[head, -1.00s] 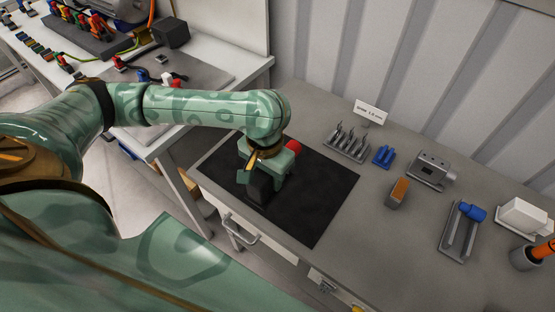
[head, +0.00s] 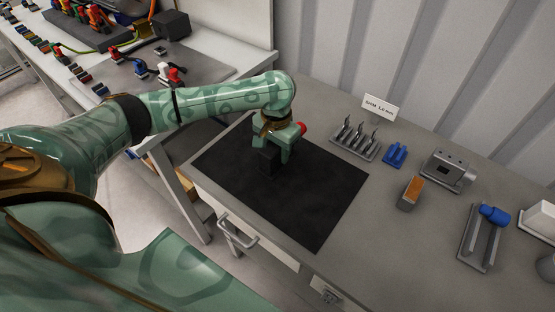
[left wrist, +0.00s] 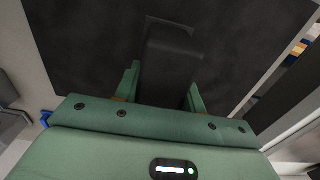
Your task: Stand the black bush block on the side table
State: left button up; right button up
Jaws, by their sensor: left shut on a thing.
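The black bush block (head: 268,161) is a dark upright block in my left gripper (head: 276,150), over the far left part of a black mat. In the left wrist view the block (left wrist: 168,62) sits between the two green fingers of the left gripper (left wrist: 162,88), which is shut on it. The block is black against the black mat, so I cannot tell whether its base touches the mat. The mat (head: 310,205) lies on a grey table (head: 385,225). My right gripper is not in view.
A rack of pointed tools (head: 355,140), a blue holder (head: 395,154), a grey block with an orange top (head: 411,193) and a grey metal fixture (head: 447,172) stand right of the mat. A white sign (head: 379,107) is by the ribbed wall. The mat's near part is clear.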

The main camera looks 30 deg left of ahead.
pick_arm(q)
notch_tip(320, 180, down, 4)
jog(key=shift+w+a+r+b, duration=0.1)
jog(key=shift+w+b, duration=0.05)
jog(key=shift+b, duration=1.1)
jog(key=shift+r, duration=0.2)
jog(key=shift+c, duration=0.5)
jog(key=shift+f+p, duration=0.1)
jog(key=shift+p, duration=0.2)
jog(key=o, duration=1.3)
notch_tip(320, 180, up, 12)
jog(key=p, duration=0.6)
